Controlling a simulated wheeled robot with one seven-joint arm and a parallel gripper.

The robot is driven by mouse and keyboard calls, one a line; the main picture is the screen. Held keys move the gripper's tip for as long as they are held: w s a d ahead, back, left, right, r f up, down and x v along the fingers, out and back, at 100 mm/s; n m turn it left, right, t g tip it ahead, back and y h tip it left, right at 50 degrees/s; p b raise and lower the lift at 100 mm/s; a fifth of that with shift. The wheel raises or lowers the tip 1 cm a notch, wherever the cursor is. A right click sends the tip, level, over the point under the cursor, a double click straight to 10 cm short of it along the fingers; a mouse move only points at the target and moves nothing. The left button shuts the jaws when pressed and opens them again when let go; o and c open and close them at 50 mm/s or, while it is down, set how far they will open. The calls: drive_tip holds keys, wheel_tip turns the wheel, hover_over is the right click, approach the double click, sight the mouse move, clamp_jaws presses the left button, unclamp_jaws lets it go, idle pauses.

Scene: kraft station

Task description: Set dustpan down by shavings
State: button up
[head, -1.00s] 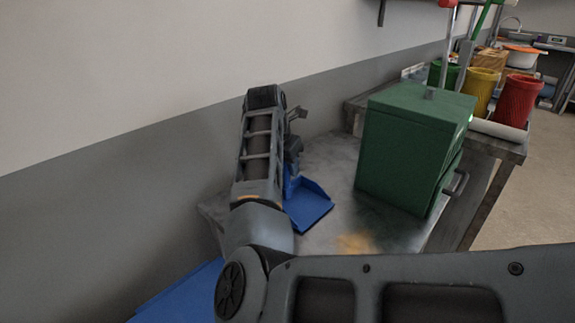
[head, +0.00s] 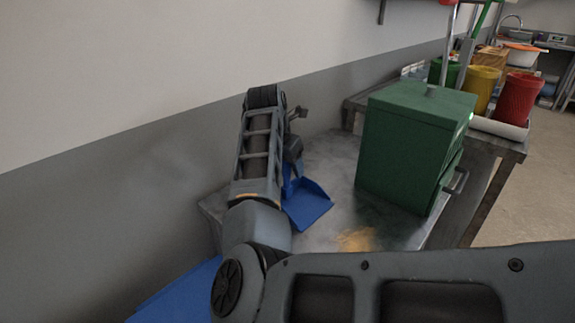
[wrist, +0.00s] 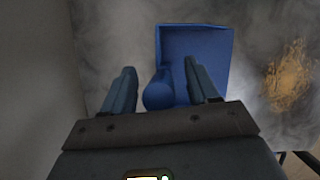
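The blue dustpan (head: 307,205) lies on the metal table, its pan pointing toward the front right. It also shows in the wrist view (wrist: 195,55). The tan shavings (head: 356,239) form a loose patch on the table to the right of the pan, apart from it; they also show in the wrist view (wrist: 288,75). My gripper (wrist: 160,82) is open above the table, with the rounded handle end between its fingers and gaps visible on both sides. In the head view my arm hides most of the handle and the fingers.
A green cabinet (head: 410,150) with a side handle stands on the table behind the shavings. Green, yellow (head: 481,90) and red (head: 520,98) bins stand at the far right. A grey wall (head: 130,190) runs close along the left. The tabletop around the shavings is clear.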

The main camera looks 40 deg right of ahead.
drive_tip(key=v, duration=0.7)
drive_tip(key=shift+r+b, duration=0.3)
drive_tip(key=shift+r, duration=0.05)
drive_tip(key=shift+a, duration=0.2)
